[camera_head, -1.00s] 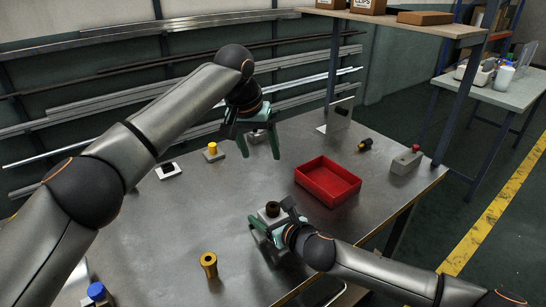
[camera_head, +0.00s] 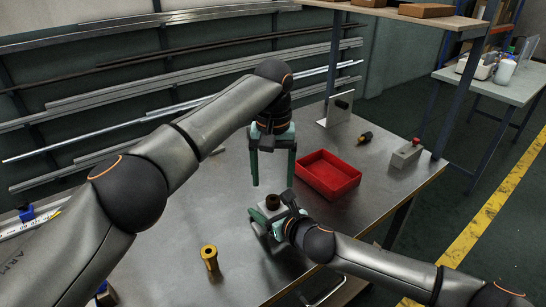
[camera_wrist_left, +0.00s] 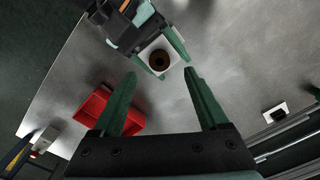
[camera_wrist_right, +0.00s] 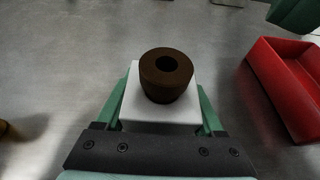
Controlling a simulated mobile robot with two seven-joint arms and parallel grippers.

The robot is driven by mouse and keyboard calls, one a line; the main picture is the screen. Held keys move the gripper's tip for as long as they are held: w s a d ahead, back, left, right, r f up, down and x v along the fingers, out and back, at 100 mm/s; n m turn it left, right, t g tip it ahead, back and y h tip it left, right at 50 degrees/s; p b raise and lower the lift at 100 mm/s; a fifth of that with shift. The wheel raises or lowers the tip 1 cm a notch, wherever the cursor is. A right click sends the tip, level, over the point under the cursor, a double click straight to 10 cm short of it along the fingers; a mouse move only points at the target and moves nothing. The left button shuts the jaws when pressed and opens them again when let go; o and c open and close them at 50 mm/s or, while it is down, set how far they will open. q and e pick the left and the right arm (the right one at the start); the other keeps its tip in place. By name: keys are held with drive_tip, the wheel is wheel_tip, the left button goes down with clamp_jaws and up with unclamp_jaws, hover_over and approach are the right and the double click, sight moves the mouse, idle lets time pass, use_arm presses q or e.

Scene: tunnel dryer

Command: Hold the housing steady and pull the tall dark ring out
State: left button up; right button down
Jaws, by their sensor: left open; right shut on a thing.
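The tall dark ring (camera_wrist_right: 165,75) is dark brown with a round hole and stands upright in the pale square housing (camera_wrist_right: 150,110). In the head view the ring (camera_head: 273,202) rises above the housing on the metal table. My right gripper (camera_head: 265,222) is shut on the housing, with its fingers on two opposite sides. My left gripper (camera_head: 273,183) is open and empty, fingers pointing down, above and behind the ring. In the left wrist view the ring (camera_wrist_left: 159,61) lies beyond the fingertips, and the left fingers do not touch it.
A red tray (camera_head: 328,176) stands right of the housing. A yellow flanged bushing (camera_head: 209,258) stands at the front left. A grey box with a red button (camera_head: 407,152) and a small dark-and-yellow part (camera_head: 365,137) lie at the right. An upright plate (camera_head: 340,108) stands behind.

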sight(273, 198)
use_arm(q)
wheel_tip(273, 198, down, 6)
drive_tip(key=shift+r, duration=0.15)
idle(0.3)
clamp_jaws()
idle(1.0)
